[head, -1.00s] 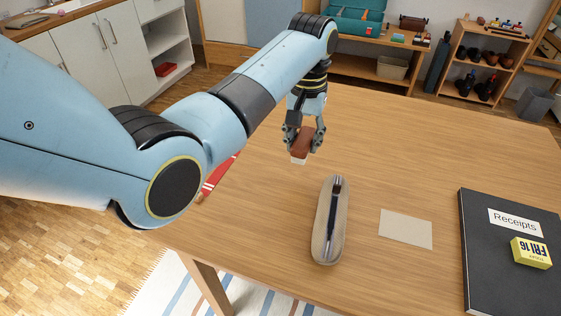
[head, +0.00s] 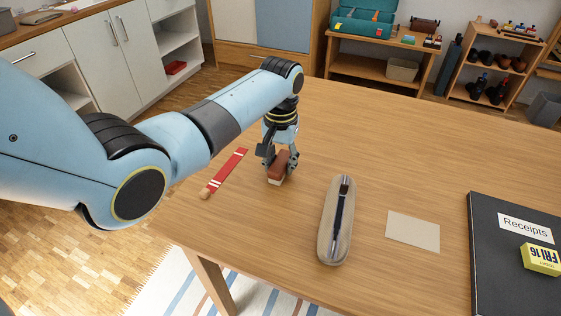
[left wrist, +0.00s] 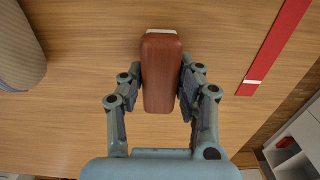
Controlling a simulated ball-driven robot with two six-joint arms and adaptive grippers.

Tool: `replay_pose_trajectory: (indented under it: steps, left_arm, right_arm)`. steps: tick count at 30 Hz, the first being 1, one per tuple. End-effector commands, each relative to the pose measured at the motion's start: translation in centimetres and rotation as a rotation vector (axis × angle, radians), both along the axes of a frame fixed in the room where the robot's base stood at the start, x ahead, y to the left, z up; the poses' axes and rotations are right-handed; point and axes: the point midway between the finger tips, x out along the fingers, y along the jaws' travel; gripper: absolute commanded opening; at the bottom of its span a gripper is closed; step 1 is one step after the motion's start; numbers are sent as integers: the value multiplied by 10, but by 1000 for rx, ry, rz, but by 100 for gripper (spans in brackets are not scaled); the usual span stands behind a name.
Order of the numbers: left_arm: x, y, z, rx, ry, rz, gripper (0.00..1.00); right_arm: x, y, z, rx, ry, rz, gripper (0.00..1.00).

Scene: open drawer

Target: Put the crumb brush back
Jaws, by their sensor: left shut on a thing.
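The crumb brush (head: 281,166) has a reddish-brown wooden back and a pale bristle edge. My left gripper (head: 280,160) is shut on it, with a finger on each long side. In the head view the brush is low over the table, between the red strip and the pen case; I cannot tell whether its bristles touch the wood. In the left wrist view the brush (left wrist: 162,75) lies lengthwise between the two fingers (left wrist: 162,88), pale edge at the far end. My right gripper is not in view.
A red strip with white bands (head: 226,172) lies left of the brush. A beige oblong case (head: 328,240) with a dark pen lies to its right. The table (head: 400,150) behind is clear.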

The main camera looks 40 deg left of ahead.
Motion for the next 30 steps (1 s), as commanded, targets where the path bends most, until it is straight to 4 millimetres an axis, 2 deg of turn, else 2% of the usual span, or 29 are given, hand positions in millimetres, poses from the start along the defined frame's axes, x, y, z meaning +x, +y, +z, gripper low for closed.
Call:
replay_pose_trajectory:
  steps: [2,3,8,16,19,23,30]
  left_arm:
    - [0,0,-2,0,0,0,0]
    - [0,0,-2,0,0,0,37]
    - [0,0,-2,0,0,0,56]
    - [0,0,0,0,0,0,56]
    - [1,0,8,0,-2,0,56]
    - [1,0,33,1,-4,0,56]
    - [1,0,87,1,-4,0,56]
  right_arm:
    - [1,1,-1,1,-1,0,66]
    - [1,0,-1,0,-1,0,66]
    - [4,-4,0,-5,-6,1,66]
    - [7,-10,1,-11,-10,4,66]
    - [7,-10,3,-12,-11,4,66]
    - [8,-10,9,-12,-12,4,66]
    - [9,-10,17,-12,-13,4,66]
